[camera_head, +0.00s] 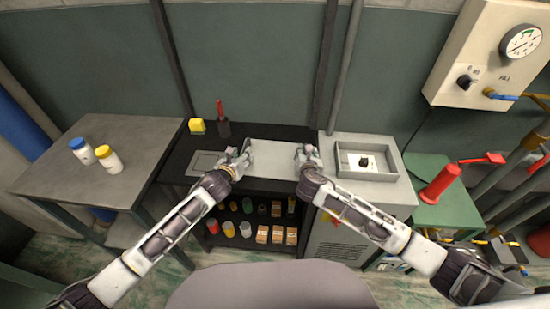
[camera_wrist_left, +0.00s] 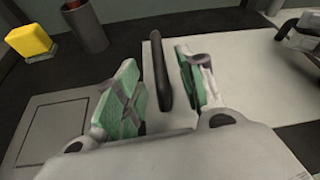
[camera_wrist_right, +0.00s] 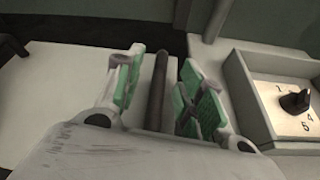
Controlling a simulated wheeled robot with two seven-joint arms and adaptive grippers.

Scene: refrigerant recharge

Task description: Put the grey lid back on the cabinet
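The grey lid (camera_head: 275,162) lies flat on the dark bench, a pale panel with a dark bar handle at each end. My left gripper (camera_head: 238,157) is open at its left end, fingers on both sides of the left handle (camera_wrist_left: 160,70), with gaps showing. My right gripper (camera_head: 307,154) is open at the right end, fingers on either side of the right handle (camera_wrist_right: 160,90), also with gaps. The grey cabinet (camera_head: 345,245) stands just right of the bench. On its top, a raised rim (camera_head: 340,160) surrounds a panel with a black dial knob (camera_wrist_right: 295,101).
A yellow block (camera_head: 196,126) and a dark cup (camera_head: 223,129) with a red-handled item stand at the bench's back. Bottles and boxes fill the shelf below. A table (camera_head: 130,145) with two bottles is left; a green stand with a red cylinder (camera_head: 440,185) is right.

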